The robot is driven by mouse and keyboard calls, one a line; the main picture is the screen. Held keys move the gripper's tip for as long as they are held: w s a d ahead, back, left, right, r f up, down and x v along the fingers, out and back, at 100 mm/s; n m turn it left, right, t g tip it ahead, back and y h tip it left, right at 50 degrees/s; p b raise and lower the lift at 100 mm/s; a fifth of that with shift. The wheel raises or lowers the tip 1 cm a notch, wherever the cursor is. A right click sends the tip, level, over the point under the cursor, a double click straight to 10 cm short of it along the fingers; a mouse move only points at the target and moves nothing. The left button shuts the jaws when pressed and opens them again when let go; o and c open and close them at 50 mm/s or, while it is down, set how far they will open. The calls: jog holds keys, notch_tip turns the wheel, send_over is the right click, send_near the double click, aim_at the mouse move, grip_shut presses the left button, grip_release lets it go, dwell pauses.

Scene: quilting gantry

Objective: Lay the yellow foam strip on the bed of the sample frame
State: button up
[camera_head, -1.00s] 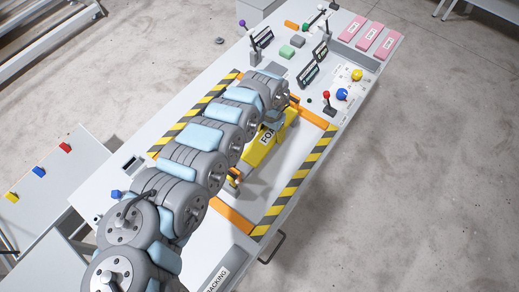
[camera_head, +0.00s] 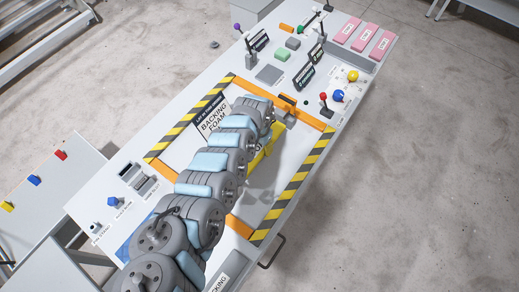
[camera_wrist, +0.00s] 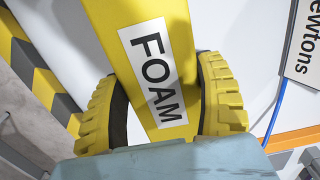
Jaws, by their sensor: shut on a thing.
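The yellow foam strip (camera_wrist: 165,60), with a white FOAM label, sits between the two yellow ridged fingers of my gripper (camera_wrist: 160,85) in the wrist view. My gripper is shut on it. In the head view only part of the strip (camera_head: 266,152) shows beside my arm, which hides the rest and most of my gripper. The strip is over the pale bed (camera_head: 296,142) of the sample frame, inside its orange and black-yellow striped border (camera_head: 291,186). Shadows lie on the bed near it; I cannot tell whether it touches the bed.
A BACKING FOAM sign (camera_head: 213,118) stands at the left of the frame. The bed's right part is clear.

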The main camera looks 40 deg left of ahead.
aim_at(260, 150)
jog(key=shift+f+b, duration=0.35)
jog(key=shift+f, duration=1.05)
jog(key=shift+f, duration=0.2)
jog(key=o, duration=0.8)
jog(key=shift+r, duration=0.2)
notch_tip(260, 150, up, 11)
jog(key=shift+a+f+p, duration=0.1)
jog(key=shift+f+p, duration=0.05)
jog(key=shift+p, duration=0.55)
jog(key=shift+r, duration=0.65)
